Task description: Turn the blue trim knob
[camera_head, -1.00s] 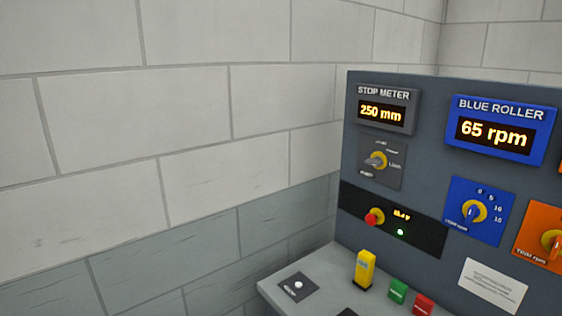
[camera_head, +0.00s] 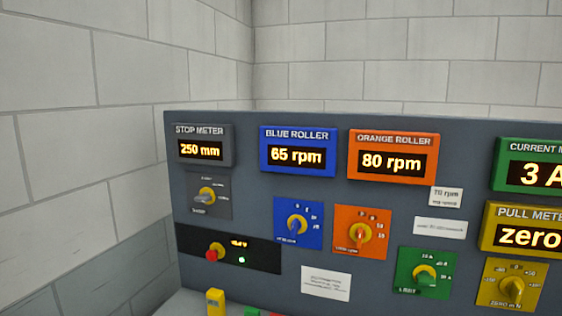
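The blue trim knob (camera_head: 297,225) is a blue pointer on a yellow ring, set in a blue plate (camera_head: 282,242) on the grey panel. The plate carries small white scale marks on its upper right that are too small to read surely. Above it the blue roller display (camera_head: 297,151) reads 65 rpm. Neither of my grippers is in view, and nothing touches the knob.
An orange knob plate (camera_head: 362,232) sits right of the blue one, under a display (camera_head: 393,157) reading 80 rpm. The stop meter (camera_head: 203,148) reads 250 mm. Green (camera_head: 426,271) and yellow (camera_head: 511,286) knob plates are lower right. A red button (camera_head: 214,252) is lower left.

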